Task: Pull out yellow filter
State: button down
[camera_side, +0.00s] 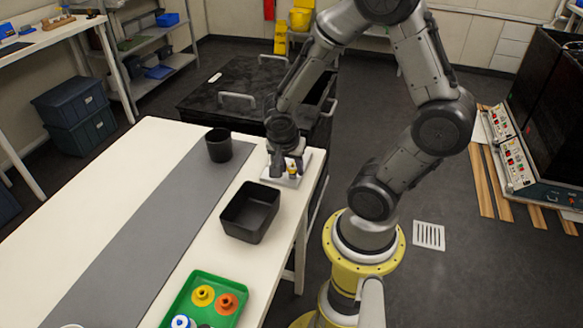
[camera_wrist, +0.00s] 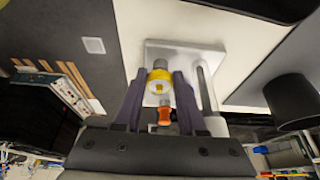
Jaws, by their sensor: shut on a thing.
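The yellow filter (camera_wrist: 159,76) sits over a flat white plate (camera_wrist: 152,54), between the fingers of my gripper (camera_wrist: 158,84) in the wrist view. An orange piece (camera_wrist: 164,116) shows beside it, nearer the palm. My gripper (camera_side: 286,160) is shut on the yellow filter. In the side view, the gripper points down over the white plate (camera_side: 274,178) at the table's far right corner, and the yellow filter (camera_side: 293,168) is a small spot at the fingers. I cannot tell whether the filter still touches its seat. A grey upright post (camera_wrist: 207,88) stands beside the right finger.
A black open bin (camera_side: 250,211) stands in front of the plate, and a black cup (camera_side: 219,145) stands to its left. A green tray (camera_side: 225,318) with several coloured round parts lies at the near edge. The grey strip (camera_side: 150,235) is mostly clear.

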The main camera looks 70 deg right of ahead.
aim_at(291, 168)
jog(key=shift+r, duration=1.05)
jog(key=shift+r, duration=1.4)
